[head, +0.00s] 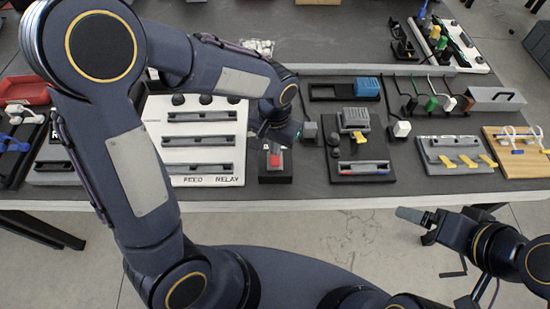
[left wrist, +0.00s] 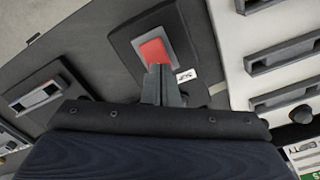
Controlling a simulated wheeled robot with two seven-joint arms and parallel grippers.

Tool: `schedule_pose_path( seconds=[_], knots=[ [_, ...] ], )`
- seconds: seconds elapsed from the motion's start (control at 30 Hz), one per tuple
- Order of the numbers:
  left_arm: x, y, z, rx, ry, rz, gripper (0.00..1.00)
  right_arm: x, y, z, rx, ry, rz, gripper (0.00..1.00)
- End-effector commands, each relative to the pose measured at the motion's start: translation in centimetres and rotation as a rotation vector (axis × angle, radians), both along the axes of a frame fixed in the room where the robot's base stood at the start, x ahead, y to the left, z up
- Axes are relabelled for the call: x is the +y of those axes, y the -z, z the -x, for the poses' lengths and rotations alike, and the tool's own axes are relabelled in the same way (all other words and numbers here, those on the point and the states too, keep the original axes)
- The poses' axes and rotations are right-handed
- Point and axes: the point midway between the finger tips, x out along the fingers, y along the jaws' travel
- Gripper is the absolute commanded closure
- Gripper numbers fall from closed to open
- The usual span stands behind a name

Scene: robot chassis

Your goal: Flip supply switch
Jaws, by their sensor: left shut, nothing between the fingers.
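The supply switch is a red rocker (head: 275,160) on a black box (head: 275,178) near the table's front edge. In the left wrist view the red rocker (left wrist: 154,50) sits in a grey frame on the dark box, beside a small white label (left wrist: 187,75) that seems to start with "SUP". My left gripper (head: 284,138) is just behind the switch in the head view. In the left wrist view its shut, empty fingers (left wrist: 161,75) overlap the rocker's near edge; I cannot tell whether they touch it. My right gripper (head: 412,215) hangs in front of the table, far from the switch, its finger gap unclear.
A white "FEED RELAY" panel (head: 152,155) stands close left of the switch. A black module with a grey block (head: 356,118) and yellow lever stands to the right. A grey panel with yellow tabs (head: 432,165) and a wooden board (head: 502,164) lie farther right.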

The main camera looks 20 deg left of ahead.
Motion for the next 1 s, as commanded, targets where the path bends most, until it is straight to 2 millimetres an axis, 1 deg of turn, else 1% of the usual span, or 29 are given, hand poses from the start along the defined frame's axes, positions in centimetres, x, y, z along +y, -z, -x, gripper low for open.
schedule_pose_path(
  seconds=[0.37,0.47,0.57,1.0],
  knots=[
    [0.0,0.7,0.0,0.002,0.000,0.000,1.00,0.0,0.5,0.0,0.000,0.000,0.000,0.15],
    [0.0,0.5,0.0,0.001,0.000,0.000,1.00,0.0,0.4,0.0,0.000,0.000,0.000,0.15],
    [0.0,0.0,0.0,0.001,0.000,0.000,1.00,0.0,0.0,0.0,0.000,0.000,0.000,0.15],
    [0.0,-3.6,0.0,0.000,0.000,0.000,1.00,0.0,-2.9,0.0,0.000,0.000,0.000,0.15]
  ],
)
